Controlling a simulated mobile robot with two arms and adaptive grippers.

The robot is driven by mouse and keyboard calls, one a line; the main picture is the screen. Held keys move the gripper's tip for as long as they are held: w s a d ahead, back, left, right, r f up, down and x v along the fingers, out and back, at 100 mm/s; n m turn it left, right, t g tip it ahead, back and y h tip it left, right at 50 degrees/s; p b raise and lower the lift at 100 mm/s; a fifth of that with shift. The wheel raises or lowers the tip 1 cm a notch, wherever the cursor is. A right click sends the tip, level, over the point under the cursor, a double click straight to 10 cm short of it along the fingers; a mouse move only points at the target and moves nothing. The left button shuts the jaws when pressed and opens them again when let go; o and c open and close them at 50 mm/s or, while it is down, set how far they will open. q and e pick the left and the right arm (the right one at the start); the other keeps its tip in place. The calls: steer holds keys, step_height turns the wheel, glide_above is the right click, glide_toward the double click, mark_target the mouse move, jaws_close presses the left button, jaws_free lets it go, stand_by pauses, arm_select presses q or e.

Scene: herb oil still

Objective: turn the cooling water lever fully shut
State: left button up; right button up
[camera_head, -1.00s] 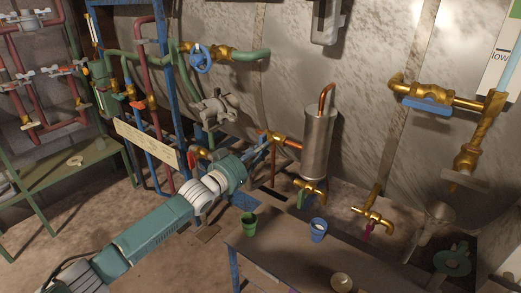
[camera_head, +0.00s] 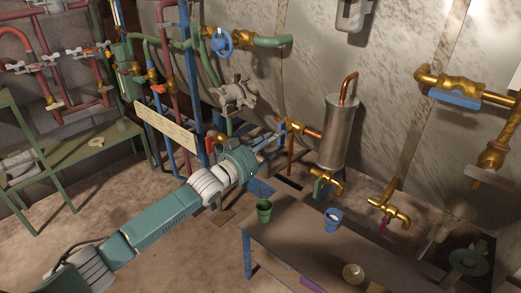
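My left gripper (camera_head: 272,140) reaches in from the lower left, its fingers pointing at a brass valve (camera_head: 295,127) on the copper pipe left of the steel cylinder. A small blue piece (camera_head: 281,128) shows at the fingertips beside this valve; it may be its lever. The fingers are small and partly hidden by the gripper body, so I cannot tell whether they touch it or are open or shut. Another blue lever (camera_head: 455,98) lies along the brass valve on the right wall. No label tells which is the cooling water lever. My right gripper is out of view.
The steel cylinder (camera_head: 342,135) stands just right of the gripper. Below is a dark table (camera_head: 300,245) with a green cup (camera_head: 264,211), a blue cup (camera_head: 333,220) and a small bowl (camera_head: 353,273). A wooden board (camera_head: 166,126) and pipes stand left of the gripper.

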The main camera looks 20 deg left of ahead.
arm_select(q)
steer(key=v, duration=0.9)
